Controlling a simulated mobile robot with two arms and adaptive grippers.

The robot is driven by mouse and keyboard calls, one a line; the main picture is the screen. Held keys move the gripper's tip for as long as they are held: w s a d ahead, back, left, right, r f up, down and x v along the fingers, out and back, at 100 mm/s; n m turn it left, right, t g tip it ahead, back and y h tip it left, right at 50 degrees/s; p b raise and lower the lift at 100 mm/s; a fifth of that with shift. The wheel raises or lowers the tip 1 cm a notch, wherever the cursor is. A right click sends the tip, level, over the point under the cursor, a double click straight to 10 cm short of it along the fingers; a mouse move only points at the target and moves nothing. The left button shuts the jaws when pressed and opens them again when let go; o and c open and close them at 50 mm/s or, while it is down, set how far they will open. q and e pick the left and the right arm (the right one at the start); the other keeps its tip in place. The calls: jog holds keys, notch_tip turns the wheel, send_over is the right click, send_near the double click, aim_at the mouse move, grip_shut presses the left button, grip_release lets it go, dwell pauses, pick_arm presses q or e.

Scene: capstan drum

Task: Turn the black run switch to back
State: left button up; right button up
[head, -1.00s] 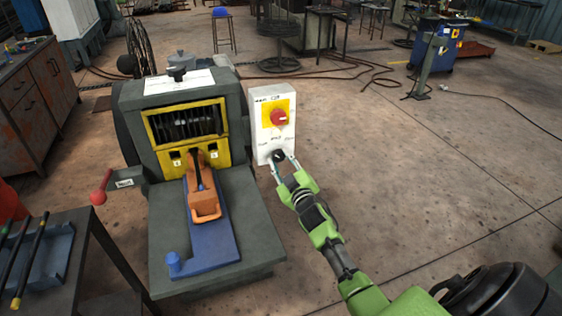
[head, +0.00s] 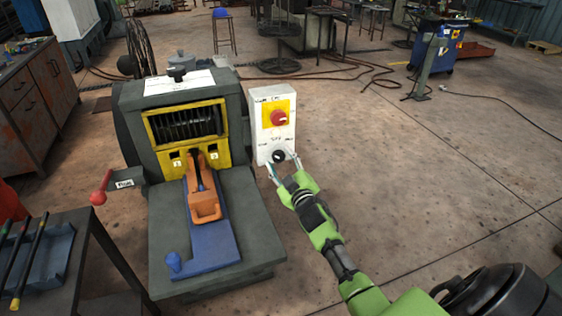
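The black run switch (head: 279,156) is a small round knob low on the front of a white control box (head: 262,137). A red rotary switch (head: 279,118) on a yellow plate sits above it. My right gripper (head: 283,164) is at the black switch, with one finger to each side and the fingers apart. I cannot tell whether either finger touches the knob. The lettering around the knob is too small to read surely. My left gripper is not in view.
The grey machine (head: 215,95) with a yellow-framed drum opening stands left of the box. An orange handle (head: 205,203) lies on a blue bar in front. A red-knobbed lever (head: 98,198) sticks out left.

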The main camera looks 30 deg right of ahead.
jog(key=shift+s, duration=0.1)
jog(key=v, duration=1.1)
jog(key=shift+s, duration=0.4)
